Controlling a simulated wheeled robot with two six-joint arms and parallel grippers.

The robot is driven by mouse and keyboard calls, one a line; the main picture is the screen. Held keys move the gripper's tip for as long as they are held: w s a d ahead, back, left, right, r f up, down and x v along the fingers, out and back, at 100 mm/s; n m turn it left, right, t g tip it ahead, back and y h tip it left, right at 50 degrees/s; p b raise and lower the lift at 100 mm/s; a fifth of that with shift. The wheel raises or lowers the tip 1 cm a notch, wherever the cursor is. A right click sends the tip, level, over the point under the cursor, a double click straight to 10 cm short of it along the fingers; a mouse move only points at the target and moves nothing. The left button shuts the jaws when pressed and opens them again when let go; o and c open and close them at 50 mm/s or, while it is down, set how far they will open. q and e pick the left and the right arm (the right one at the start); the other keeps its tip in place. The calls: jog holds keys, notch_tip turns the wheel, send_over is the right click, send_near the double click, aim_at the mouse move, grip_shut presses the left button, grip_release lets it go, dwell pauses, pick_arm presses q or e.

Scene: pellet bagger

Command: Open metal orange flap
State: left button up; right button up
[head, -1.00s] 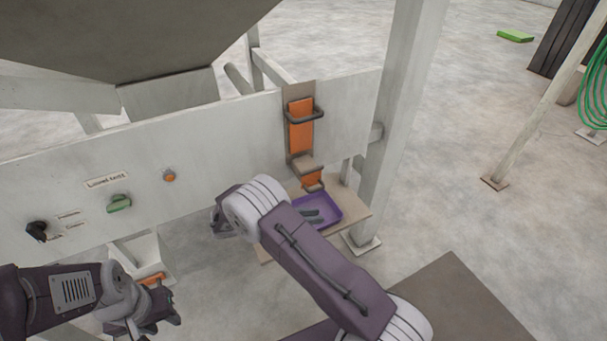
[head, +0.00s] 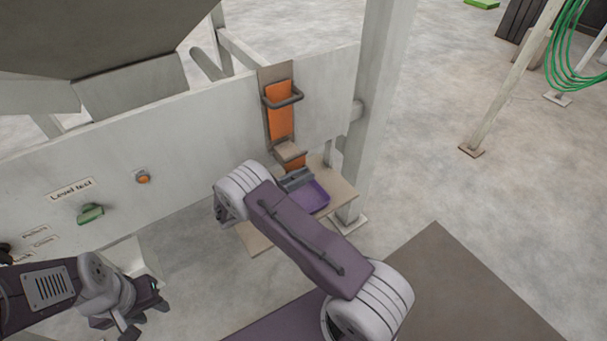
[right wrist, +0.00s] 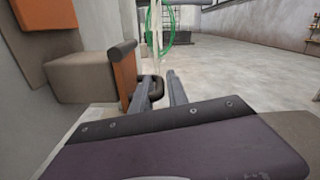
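On the white panel, a grey bracket carries a tall orange plate (head: 281,112) with a dark loop handle. Below it, under a beige block, is a smaller orange flap (head: 295,163), partly hidden. In the right wrist view the orange flap (right wrist: 125,75) stands upright at the front of a grey-brown block, with a dark loop handle (right wrist: 157,91) on its face. My right gripper (head: 297,180) is at this lower flap; its two fingers (right wrist: 162,88) are apart, with the handle between or just behind them. Contact is unclear. My left gripper (head: 146,312) is open and empty at lower left.
The panel has an orange button (head: 143,177) and a green switch (head: 90,213). Open floor lies to the right.

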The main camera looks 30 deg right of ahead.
jog(key=shift+d, duration=0.2)
grip_shut()
dwell(1.3)
